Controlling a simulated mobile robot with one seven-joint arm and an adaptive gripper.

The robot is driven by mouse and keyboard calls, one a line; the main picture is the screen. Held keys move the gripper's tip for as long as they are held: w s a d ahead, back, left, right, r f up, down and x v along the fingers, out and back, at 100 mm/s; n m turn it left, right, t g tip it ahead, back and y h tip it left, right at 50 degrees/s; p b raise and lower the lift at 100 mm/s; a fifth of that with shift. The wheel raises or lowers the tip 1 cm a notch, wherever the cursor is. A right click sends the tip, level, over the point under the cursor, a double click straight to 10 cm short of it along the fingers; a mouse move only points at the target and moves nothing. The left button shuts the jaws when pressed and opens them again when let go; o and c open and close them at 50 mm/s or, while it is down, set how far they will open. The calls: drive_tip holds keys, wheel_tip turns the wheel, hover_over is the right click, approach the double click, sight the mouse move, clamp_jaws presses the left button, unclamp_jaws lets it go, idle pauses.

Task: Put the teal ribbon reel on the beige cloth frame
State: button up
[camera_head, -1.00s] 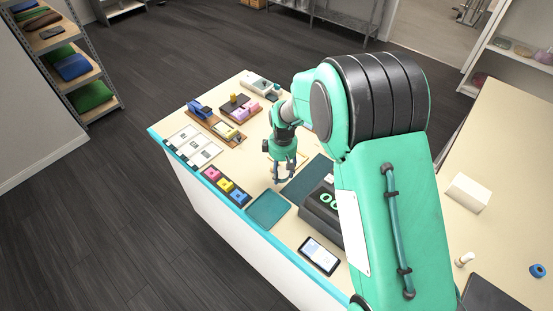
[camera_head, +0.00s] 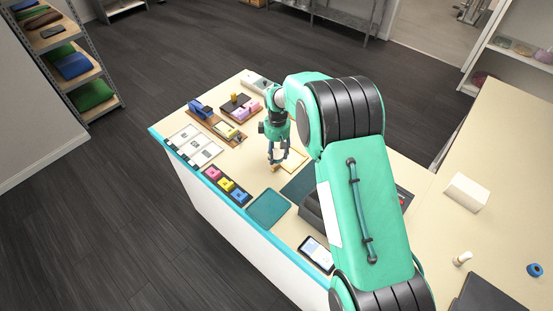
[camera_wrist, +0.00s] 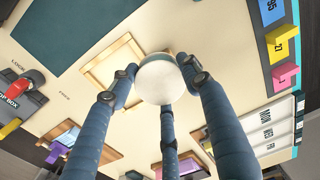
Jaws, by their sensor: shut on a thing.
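My gripper (camera_head: 277,164) hangs over the counter with its blue fingers closed. In the wrist view the fingers (camera_wrist: 160,85) hold a round, pale end face with a little teal at its edge, which I take as the teal ribbon reel (camera_wrist: 160,82). Most of its side is hidden. The beige cloth frame (camera_wrist: 91,70), a square with a thin wooden rim, lies flat just beside and behind the reel in the wrist view. In the head view the frame (camera_head: 303,158) is right of my fingers, partly hidden by them. I cannot tell the reel's height above the counter.
A dark teal mat (camera_head: 300,184) and a teal tray (camera_head: 268,208) lie nearer. A dark strip (camera_head: 227,187) holds pink, yellow and blue blocks at the left edge. White day cards (camera_head: 195,145) and brown trays (camera_head: 216,125) lie beyond. A tablet (camera_head: 316,254) lies in front.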

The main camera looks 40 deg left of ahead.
sight(277, 159)
drive_tip(key=shift+f, duration=0.1)
drive_tip(key=shift+f+p, duration=0.3)
drive_tip(key=shift+f, duration=1.3)
drive_tip(key=shift+f, duration=0.15)
drive_tip(key=o, duration=1.1)
drive_tip(key=shift+o, duration=0.2)
drive_tip(key=shift+w+r+b, duration=0.15)
drive_tip(key=shift+r+b, duration=0.55)
drive_tip(key=shift+r, duration=5.45)
